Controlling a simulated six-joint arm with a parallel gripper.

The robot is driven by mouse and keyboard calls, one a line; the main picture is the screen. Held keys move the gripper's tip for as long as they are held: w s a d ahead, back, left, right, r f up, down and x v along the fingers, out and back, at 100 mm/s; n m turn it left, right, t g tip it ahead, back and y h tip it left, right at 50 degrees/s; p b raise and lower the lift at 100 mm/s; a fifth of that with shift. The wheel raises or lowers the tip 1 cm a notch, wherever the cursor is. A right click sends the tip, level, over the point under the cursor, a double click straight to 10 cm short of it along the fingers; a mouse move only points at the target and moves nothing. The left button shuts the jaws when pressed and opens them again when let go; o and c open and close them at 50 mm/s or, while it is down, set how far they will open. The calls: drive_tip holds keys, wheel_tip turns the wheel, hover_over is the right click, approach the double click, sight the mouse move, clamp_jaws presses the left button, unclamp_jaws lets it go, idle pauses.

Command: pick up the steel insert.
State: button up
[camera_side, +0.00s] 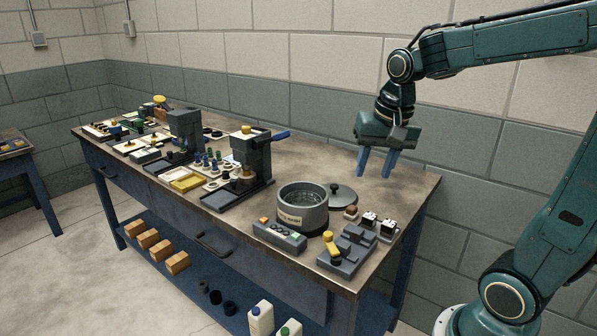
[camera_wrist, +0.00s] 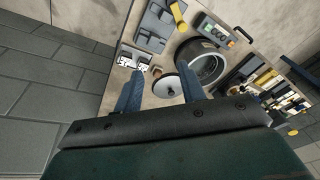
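My gripper (camera_side: 376,164) hangs above the right end of the workbench, over the area behind the round pot. Its two blue fingers are apart with nothing between them; they also show spread in the wrist view (camera_wrist: 160,84). Two small pale metallic blocks with dark tops, a left one (camera_side: 369,220) and a right one (camera_side: 387,230), sit near the bench's right edge, below my gripper and apart from it. One may be the steel insert; I cannot tell which. In the wrist view small pale blocks (camera_wrist: 126,62) show beyond the left finger.
A round grey pot (camera_side: 304,218) stands beside its lid (camera_side: 342,195). A small brown block (camera_side: 351,212), a grey fixture with a yellow handle (camera_side: 345,256) and a control box (camera_side: 279,238) are close by. Presses and trays crowd the bench's left. Bare bench (camera_side: 400,190) shows at right.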

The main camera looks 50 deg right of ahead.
drive_tip(key=w+d+f+m+g, duration=0.1)
drive_tip(key=w+d+f+m, duration=0.1)
drive_tip(key=d+f+m, duration=0.2)
drive_tip(key=w+d+f+m+g, duration=0.1)
drive_tip(key=w+d+f+m, duration=0.2)
drive_tip(key=d, duration=0.6)
drive_tip(key=shift+f+m+y, duration=0.35)
drive_tip(key=shift+m+y, duration=0.05)
drive_tip(key=shift+m, duration=0.3)
drive_tip(key=shift+w, duration=0.1)
hover_over(370, 215)
drive_tip(key=shift+a+f, duration=0.15)
drive_tip(key=shift+f, duration=2)
drive_tip(key=shift+a+f, duration=0.1)
drive_tip(key=shift+f, duration=2.05)
drive_tip(key=shift+f, duration=0.1)
drive_tip(key=shift+d+f, duration=0.2)
drive_tip(key=shift+f, duration=2.3)
